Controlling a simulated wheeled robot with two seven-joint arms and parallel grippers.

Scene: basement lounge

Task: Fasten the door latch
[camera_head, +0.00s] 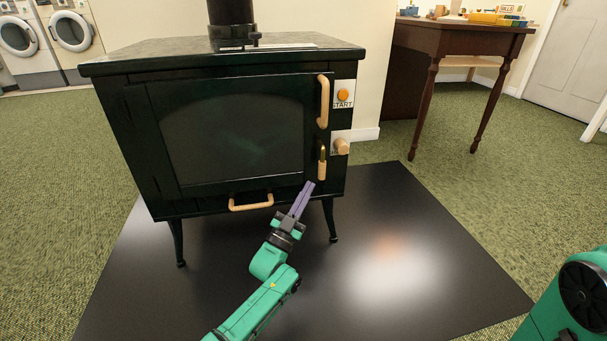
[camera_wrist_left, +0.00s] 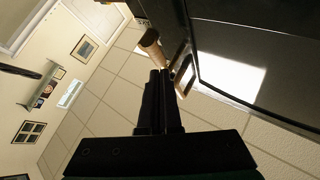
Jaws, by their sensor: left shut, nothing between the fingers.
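A black stove stands ahead with a dark-glass door (camera_head: 235,135) that looks closed. The door latch (camera_head: 322,163), a small wooden grip with a brass-coloured upper part, hangs upright at the door's lower right. A curved wooden door handle (camera_head: 323,100) is above it. My left gripper (camera_head: 309,185) is shut and empty, its purple fingers pointing up just below and left of the latch; I cannot tell if they touch. In the left wrist view the dark fingers (camera_wrist_left: 160,76) lie together, with a wooden part (camera_wrist_left: 152,46) just beyond the tips. My right gripper is out of view.
A START button (camera_head: 343,95) and a wooden knob (camera_head: 341,147) sit right of the door. A wooden drawer handle (camera_head: 251,203) is below it. The stove stands on a black floor plate (camera_head: 400,265). A wooden table (camera_head: 465,40) is at the back right.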

